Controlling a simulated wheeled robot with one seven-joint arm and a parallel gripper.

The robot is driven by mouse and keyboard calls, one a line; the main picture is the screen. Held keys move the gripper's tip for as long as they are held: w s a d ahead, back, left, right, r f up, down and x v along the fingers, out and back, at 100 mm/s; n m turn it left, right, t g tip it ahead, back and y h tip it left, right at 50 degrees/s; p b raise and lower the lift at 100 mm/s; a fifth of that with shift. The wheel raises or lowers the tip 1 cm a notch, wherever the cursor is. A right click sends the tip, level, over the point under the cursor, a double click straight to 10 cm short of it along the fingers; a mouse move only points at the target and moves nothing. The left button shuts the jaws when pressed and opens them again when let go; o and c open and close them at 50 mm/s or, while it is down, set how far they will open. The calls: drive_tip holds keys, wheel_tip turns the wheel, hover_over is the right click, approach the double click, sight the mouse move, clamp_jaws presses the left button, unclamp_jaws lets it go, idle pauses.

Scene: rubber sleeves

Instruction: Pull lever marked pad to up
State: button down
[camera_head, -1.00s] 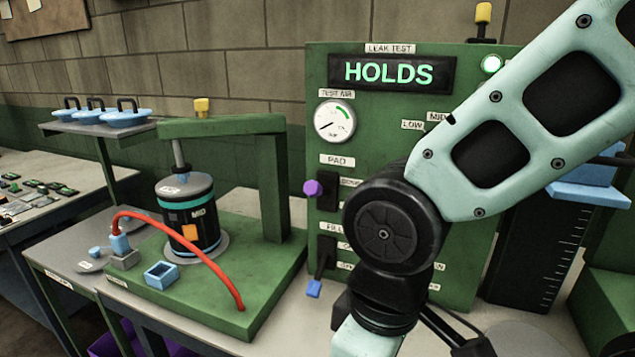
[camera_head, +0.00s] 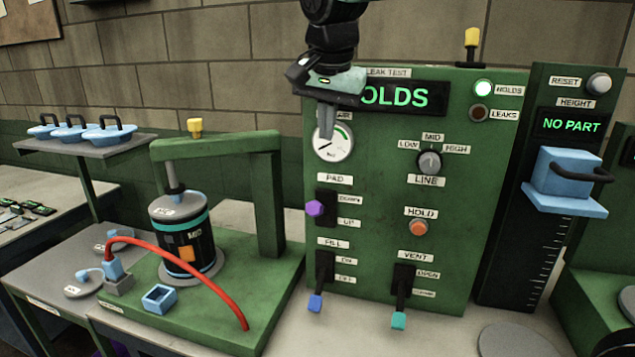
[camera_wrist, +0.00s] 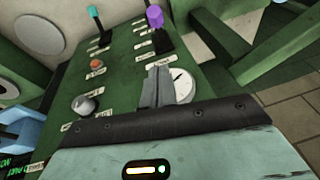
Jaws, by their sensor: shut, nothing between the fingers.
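The PAD lever with a purple knob (camera_head: 315,208) sticks out of a dark slot on the green leak test panel (camera_head: 465,230). DOWN is marked at the slot's upper end and UP at its lower end. Compared with the levers below, it looks raised toward DOWN. In the wrist view the purple knob (camera_wrist: 155,17) stands beyond the fingertips. My gripper (camera_head: 326,130) is shut and empty, pointing down in front of the pressure gauge, above the lever and apart from it. In the wrist view its fingers (camera_wrist: 157,87) lie together beside the gauge (camera_wrist: 183,86).
Below are the FILL lever with a blue knob (camera_head: 315,303) and the VENT lever with a teal knob (camera_head: 398,320), both low. The green press (camera_head: 275,190) with a black cylinder (camera_head: 180,235) and red hose (camera_head: 200,275) stands left. The display reads HOLDS, partly covered.

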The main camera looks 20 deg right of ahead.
drive_tip(key=shift+w+d+r, duration=0.1)
drive_tip(key=shift+d, duration=0.05)
drive_tip(key=p, duration=0.3)
hover_over(319, 210)
drive_tip(key=w+d, duration=0.3)
wheel_tip(319, 210, down, 10)
drive_tip(key=shift+s+a+f+p, duration=0.2)
drive_tip(key=shift+a+f+p, duration=0.3)
drive_tip(key=shift+f, duration=0.3)
drive_tip(key=shift+s+a+f+p, duration=0.25)
drive_tip(key=shift+a+f, duration=0.35)
drive_tip(key=shift+f, duration=0.15)
drive_tip(key=shift+f+b, duration=0.15)
drive_tip(key=shift+b, duration=0.3)
